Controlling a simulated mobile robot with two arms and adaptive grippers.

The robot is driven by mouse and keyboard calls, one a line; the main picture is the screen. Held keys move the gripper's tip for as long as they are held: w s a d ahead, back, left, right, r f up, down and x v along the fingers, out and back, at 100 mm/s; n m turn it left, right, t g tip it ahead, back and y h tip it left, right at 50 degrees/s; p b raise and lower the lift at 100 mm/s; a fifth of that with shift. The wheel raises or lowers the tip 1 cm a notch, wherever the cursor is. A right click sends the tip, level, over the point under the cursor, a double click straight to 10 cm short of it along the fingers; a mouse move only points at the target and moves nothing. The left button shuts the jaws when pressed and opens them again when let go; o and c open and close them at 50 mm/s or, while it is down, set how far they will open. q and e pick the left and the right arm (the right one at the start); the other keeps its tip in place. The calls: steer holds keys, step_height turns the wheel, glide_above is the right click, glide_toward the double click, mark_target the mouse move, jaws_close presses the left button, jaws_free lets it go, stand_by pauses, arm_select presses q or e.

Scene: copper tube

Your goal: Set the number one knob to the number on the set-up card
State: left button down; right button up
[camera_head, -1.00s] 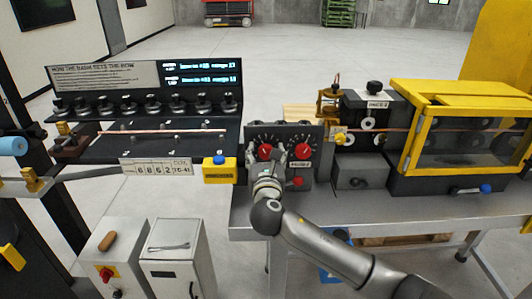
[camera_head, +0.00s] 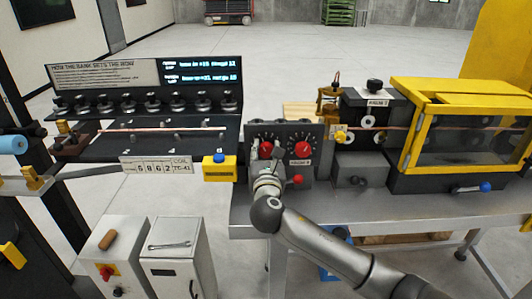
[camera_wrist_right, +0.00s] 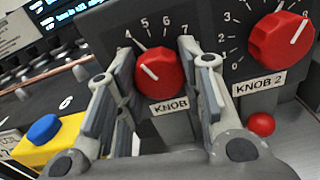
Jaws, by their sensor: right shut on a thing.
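The number one knob (camera_wrist_right: 152,68) is red with a white line and sits on a dark panel under a printed number scale; its line points up and left, towards about the 4. In the head view the knob (camera_head: 265,149) is partly covered by my right gripper (camera_head: 272,163). In the right wrist view the fingers of my right gripper (camera_wrist_right: 158,85) stand on either side of this knob, shut on it. My left gripper is not in view.
A second red knob (camera_wrist_right: 282,38), labelled KNOB 2, sits just right. A red ball-ended lever (camera_wrist_right: 261,124) is below it. A yellow box with a blue button (camera_wrist_right: 43,128) stands left. A yellow-framed guard (camera_head: 465,130) is further right.

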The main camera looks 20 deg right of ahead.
steer(key=m, duration=0.5)
steer(key=shift+m+b, duration=0.35)
steer(key=shift+m, duration=0.05)
steer(key=shift+m+b, duration=0.4)
steer(key=shift+m, duration=1.6)
steer(key=o, duration=1)
steer(key=shift+o, duration=0.2)
steer(key=shift+s+a, duration=0.1)
steer(key=v, duration=1.1)
steer(key=shift+s, duration=0.35)
